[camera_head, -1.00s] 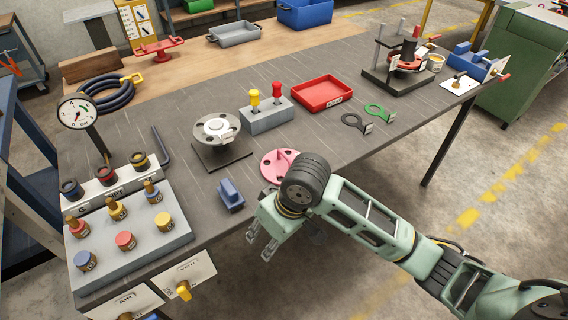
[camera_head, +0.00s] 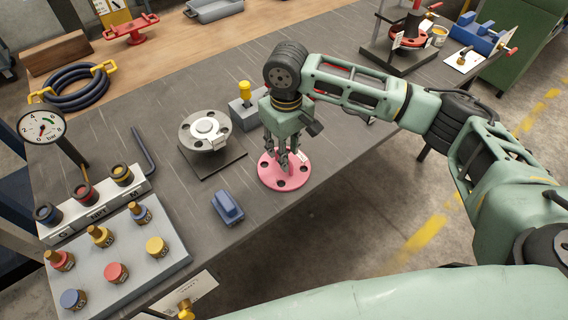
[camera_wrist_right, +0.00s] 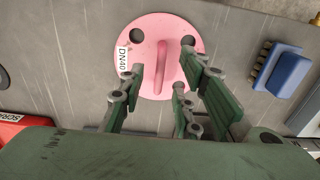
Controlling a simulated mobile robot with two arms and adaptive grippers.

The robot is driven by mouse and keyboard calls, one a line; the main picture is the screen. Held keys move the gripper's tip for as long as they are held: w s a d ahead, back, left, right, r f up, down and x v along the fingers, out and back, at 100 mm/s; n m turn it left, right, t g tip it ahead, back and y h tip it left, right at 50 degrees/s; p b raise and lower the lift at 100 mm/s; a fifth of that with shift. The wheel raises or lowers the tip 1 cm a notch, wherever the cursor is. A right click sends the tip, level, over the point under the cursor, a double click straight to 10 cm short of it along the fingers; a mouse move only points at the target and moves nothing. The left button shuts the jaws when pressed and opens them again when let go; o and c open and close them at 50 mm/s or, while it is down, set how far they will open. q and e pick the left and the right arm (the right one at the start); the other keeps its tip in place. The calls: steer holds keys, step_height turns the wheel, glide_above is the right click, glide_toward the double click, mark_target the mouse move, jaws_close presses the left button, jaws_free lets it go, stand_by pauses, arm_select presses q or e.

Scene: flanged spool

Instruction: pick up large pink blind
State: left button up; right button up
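The large pink blind (camera_head: 270,179) is a round pink disc with bolt holes, lying flat on the dark tabletop near its front edge. In the right wrist view the blind (camera_wrist_right: 151,32) shows a raised pink handle across its middle and a white DN40 label. My right gripper (camera_head: 291,165) points down just over the blind, its fingers apart. In the wrist view the right gripper's (camera_wrist_right: 170,85) green-padded fingers stand on both sides of the handle, with space between; whether they touch the blind is not clear. My left gripper is not in view.
A blue block (camera_head: 228,207) lies close left of the blind. A grey flanged spool (camera_head: 204,129) stands behind it to the left. Fittings on a grey stand (camera_head: 128,262) fill the left.

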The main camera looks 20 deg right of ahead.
steer(key=f, duration=0.3)
steer(key=shift+w+a, duration=0.15)
steer(key=shift+w, duration=0.15)
steer(key=shift+f+p, duration=0.3)
steer(key=shift+f, duration=0.25)
jaws_close()
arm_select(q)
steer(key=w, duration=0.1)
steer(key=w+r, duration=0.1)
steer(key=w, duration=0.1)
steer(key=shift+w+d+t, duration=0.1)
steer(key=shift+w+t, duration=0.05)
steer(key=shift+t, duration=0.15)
arm_select(e)
steer(key=shift+w+r, duration=0.15)
